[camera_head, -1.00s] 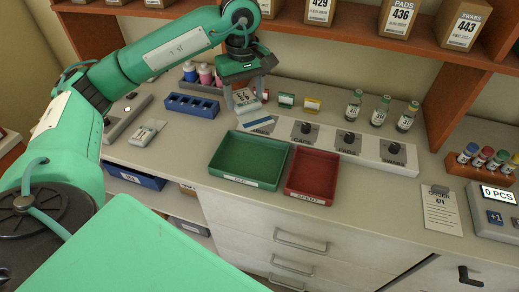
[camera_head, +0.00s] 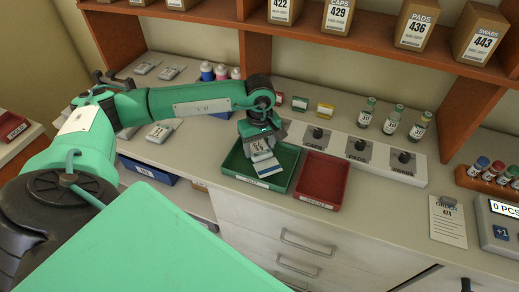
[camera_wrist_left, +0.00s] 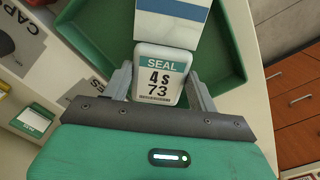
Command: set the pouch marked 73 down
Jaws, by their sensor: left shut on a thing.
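My left gripper (camera_head: 262,143) is shut on the pouch marked 73 (camera_wrist_left: 160,78), low over the green tray (camera_head: 231,166). In the left wrist view the pouch sits between the two fingers, its green-topped label reading SEAL, 4 S and 73. A white piece with a blue band (camera_head: 268,168) extends beyond the pouch, over the tray; it also shows in the left wrist view (camera_wrist_left: 172,30). I cannot tell whether the pouch or this piece touches the tray floor. My right gripper is not in view.
A red tray (camera_head: 321,181) stands just right of the green one. Behind them is a white strip with black knobs (camera_head: 358,145). Vials (camera_head: 391,119) stand behind its right part. More pouches (camera_head: 160,132) lie on the counter at the left. A boxed shelf (camera_head: 340,38) runs above.

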